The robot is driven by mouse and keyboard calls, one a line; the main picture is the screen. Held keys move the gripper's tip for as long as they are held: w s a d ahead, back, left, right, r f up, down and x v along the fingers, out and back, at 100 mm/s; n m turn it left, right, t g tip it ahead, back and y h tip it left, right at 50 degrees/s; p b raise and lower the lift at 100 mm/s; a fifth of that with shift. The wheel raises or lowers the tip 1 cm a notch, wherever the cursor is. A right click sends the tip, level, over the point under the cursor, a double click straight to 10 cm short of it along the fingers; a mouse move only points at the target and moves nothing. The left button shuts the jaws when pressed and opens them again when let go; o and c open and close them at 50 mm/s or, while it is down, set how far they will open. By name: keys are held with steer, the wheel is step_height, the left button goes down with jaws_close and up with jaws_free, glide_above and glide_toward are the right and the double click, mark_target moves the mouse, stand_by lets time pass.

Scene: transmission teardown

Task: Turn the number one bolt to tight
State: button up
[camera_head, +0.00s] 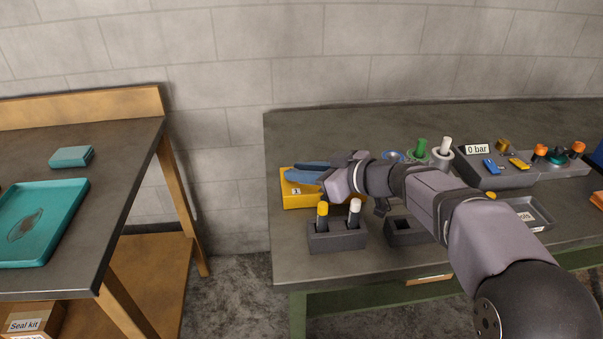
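A yellow block (292,202) with a label "1" sits at the left end of the right-hand bench. My arm reaches in from the lower right, and its end, my gripper (322,173), is over the right part of this block. Blue elongated shapes lie over the block's top at the gripper's end; I cannot tell whether they are my fingers or a separate part. No number one bolt can be made out; my gripper and wrist cover part of the block. I cannot tell whether the gripper is open or shut, or touching the block.
A dark holder (338,239) with a yellow-topped and a white-topped tool stands in front of the block. An empty dark socket block (405,230) is right of it. A "0 bar" panel (487,176) is farther right. A teal tray (65,215) lies on the left table, across a gap.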

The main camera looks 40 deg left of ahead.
steer(key=o, duration=0.4)
steer(key=shift+r, duration=0.15)
steer(key=shift+c, duration=0.2)
steer(key=n+g+p, duration=0.1)
steer(key=p, duration=0.3)
steer(key=n+g+p, duration=0.1)
steer(key=p, duration=0.3)
steer(key=shift+w+r, duration=0.15)
steer(key=shift+w, duration=0.15)
steer(key=n+g+p, duration=0.1)
steer(key=g+p, duration=0.1)
steer(key=p, duration=0.3)
steer(key=shift+w+a+h+p, duration=0.15)
steer(key=shift+h+p, duration=0.2)
steer(key=shift+h, duration=0.05)
steer(key=n+g+p, duration=0.1)
steer(key=p, duration=0.2)
